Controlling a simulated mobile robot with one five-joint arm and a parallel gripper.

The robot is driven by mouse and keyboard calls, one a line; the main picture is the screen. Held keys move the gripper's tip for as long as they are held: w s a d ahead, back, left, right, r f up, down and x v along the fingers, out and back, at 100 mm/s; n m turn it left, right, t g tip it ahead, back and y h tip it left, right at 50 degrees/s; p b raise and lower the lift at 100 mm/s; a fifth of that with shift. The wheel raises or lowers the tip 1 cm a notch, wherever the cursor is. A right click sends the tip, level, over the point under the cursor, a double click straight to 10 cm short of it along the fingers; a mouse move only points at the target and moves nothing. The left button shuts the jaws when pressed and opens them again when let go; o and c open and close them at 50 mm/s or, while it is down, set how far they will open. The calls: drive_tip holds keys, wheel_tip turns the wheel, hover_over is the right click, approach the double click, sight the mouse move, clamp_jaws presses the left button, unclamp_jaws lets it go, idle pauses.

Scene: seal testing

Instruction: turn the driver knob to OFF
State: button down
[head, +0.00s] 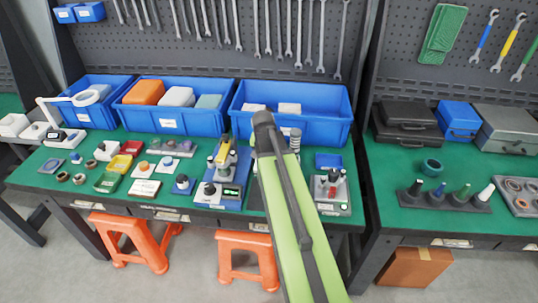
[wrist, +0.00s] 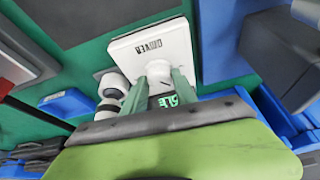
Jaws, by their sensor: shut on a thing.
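The driver unit shows in the wrist view as a white plate (wrist: 150,50) printed "DRIVER". A pale round knob (wrist: 158,74) stands out from it. My gripper (wrist: 161,80) has its two green fingers on either side of this knob and is shut on it. A small display (wrist: 168,101) with green characters shows between the fingers, partly covered; I cannot read it whole. The knob's pointer and any OFF mark cannot be made out. In the head view my own arm hides the driver unit and my fingertips.
In the head view, blue bins (head: 290,125) stand behind the work area. A blue-based test station (head: 233,196) stands left of my arm and a grey station (head: 333,208) right of it. White-and-black cylinders (wrist: 112,86) stand close beside my fingers. Orange stools (head: 247,243) are below.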

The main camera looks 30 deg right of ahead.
idle(0.3)
drive_tip(key=c, duration=1)
unclamp_jaws()
drive_tip(key=p+v, duration=1.6)
drive_tip(key=v, duration=0.1)
drive_tip(key=shift+r, duration=0.2)
drive_tip(key=shift+s, duration=0.1)
